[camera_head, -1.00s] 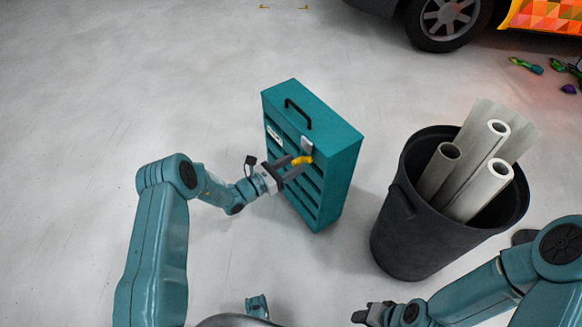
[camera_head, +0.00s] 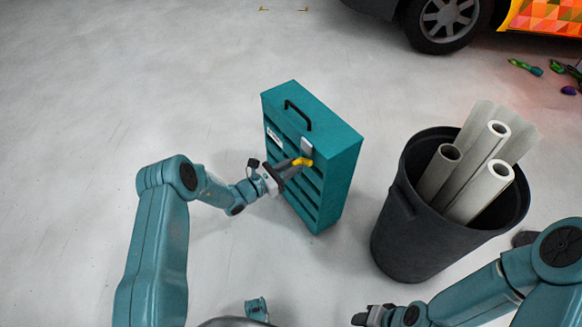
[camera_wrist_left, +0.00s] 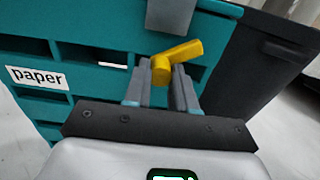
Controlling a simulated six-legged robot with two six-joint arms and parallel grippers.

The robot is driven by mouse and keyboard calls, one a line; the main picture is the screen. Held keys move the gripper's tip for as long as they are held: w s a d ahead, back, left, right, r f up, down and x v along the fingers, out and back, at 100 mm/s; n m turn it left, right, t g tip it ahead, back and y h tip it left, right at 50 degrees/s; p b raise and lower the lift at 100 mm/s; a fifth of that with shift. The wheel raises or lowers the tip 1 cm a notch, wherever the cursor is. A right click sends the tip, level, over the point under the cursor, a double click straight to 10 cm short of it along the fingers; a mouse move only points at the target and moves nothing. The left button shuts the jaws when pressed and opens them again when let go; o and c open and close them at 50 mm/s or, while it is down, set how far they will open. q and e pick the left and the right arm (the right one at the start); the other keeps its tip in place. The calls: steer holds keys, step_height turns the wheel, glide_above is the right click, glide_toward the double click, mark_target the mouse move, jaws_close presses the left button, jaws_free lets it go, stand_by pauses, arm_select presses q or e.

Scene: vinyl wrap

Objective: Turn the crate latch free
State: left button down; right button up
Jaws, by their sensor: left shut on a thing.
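The teal crate (camera_head: 336,163) stands upright on the floor, with a black handle on top and slots in its front. In the left wrist view its front shows a "paper" label (camera_wrist_left: 38,77). The yellow latch (camera_head: 303,161) sits near the top of the front, below a grey plate (camera_head: 307,146). My left gripper (camera_wrist_left: 165,85) is shut on the latch, one grey finger on each side; the yellow arm slants up to the right above the fingers. My right gripper (camera_head: 362,319) is at the bottom edge, away from the crate; its jaws are too small to read.
A dark bin (camera_head: 407,230) with several white rolls stands right of the crate. A vehicle wheel (camera_head: 447,22) is at the back right, with small coloured items on the floor beside it. The floor left of the crate is clear.

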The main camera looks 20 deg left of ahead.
arm_select(q)
steer(key=m, duration=0.3)
steer(key=shift+m+b, duration=0.3)
steer(key=shift+m, duration=1.5)
steer(key=c, duration=0.9)
jaws_free()
steer(key=shift+a, duration=0.1)
steer(key=shift+p+v, duration=1.55)
steer(key=shift+v, duration=6.6)
